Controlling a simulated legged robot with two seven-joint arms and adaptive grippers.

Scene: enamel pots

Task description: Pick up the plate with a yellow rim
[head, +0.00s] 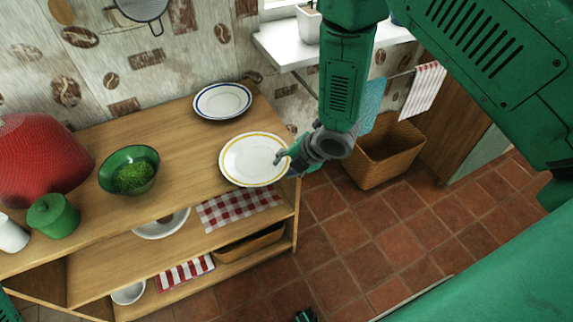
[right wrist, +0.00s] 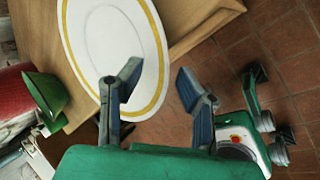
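The white plate with a yellow rim (head: 254,158) lies at the right front corner of the wooden shelf unit's top. It also shows in the right wrist view (right wrist: 112,45), large and close. My right gripper (head: 283,158) is at the plate's right edge. In the right wrist view my right gripper (right wrist: 157,78) is open, with one finger overlapping the plate in the picture and the other beyond its edge. Whether the fingers touch the plate is unclear.
A blue-rimmed plate (head: 222,101) lies behind. A green bowl (head: 129,170), a green lidded pot (head: 53,215) and a red shade-like object (head: 40,160) stand left. A wicker basket (head: 385,153) is on the floor at right. The tiled floor (head: 350,240) in front is mostly clear.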

